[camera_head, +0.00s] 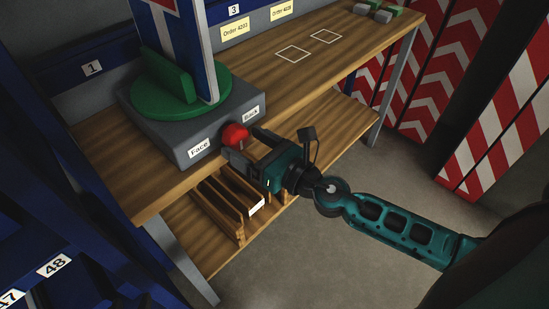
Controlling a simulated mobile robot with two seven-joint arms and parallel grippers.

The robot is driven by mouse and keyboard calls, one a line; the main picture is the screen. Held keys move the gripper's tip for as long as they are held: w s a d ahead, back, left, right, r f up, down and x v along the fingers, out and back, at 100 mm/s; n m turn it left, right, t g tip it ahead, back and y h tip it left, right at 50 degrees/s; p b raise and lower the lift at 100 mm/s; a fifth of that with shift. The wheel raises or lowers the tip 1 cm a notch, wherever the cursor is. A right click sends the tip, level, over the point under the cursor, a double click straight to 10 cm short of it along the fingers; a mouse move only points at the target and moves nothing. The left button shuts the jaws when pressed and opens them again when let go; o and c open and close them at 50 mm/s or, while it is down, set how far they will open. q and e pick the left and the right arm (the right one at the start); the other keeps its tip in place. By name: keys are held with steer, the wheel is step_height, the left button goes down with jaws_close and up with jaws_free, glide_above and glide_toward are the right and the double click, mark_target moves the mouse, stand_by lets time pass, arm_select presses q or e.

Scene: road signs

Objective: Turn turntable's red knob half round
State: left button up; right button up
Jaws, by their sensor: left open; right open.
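The turntable is a grey box (176,143) with a round green plate (205,97) on top, standing on the wooden workbench. A blue, white and red sign (208,60) stands upright in a green holder on the plate. The red knob (234,134) is on the box's front face, between the labels "Face" (199,149) and "Back" (251,114). My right gripper (243,146) is open at the knob, its fingers close to it. I cannot tell whether they touch it. My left gripper is not in view.
A lower shelf (340,112) holds a wooden rack (226,212). Striped red and white panels (500,125) stand at the right, and blue shelving (45,240) is at the left.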

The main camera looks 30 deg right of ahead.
arm_select(q)
steer(key=d+b, duration=0.1)
steer(key=b, duration=0.1)
steer(key=w+f+b, duration=0.1)
steer(key=b, duration=0.1)
steer(key=d+f+h+b, duration=0.1)
steer(key=b, duration=0.1)
steer(key=shift+w+d+f, duration=0.2)
steer(key=shift+w+d, duration=0.1)
arm_select(e)
steer(key=v, duration=1.2)
steer(key=shift+w, duration=0.1)
steer(key=d+f+m+g+h+p, duration=0.25)
steer(key=f+m+h+p, duration=0.5)
steer(key=m, duration=1.55)
arm_select(q)
steer(key=shift+y, duration=0.5)
steer(key=a+r, duration=0.1)
steer(key=s+a+r, duration=0.1)
steer(key=a+r, duration=0.1)
steer(key=shift+s+r, duration=0.35)
arm_select(e)
steer(key=s+a+f+m+g+y, duration=0.2)
steer(key=a+f+m, duration=0.3)
steer(key=m, duration=0.9)
step_height(320, 180, down, 3)
steer(key=shift+s+r+g, duration=0.1)
steer(key=shift+s+g, duration=0.45)
steer(key=shift+s, duration=0.35)
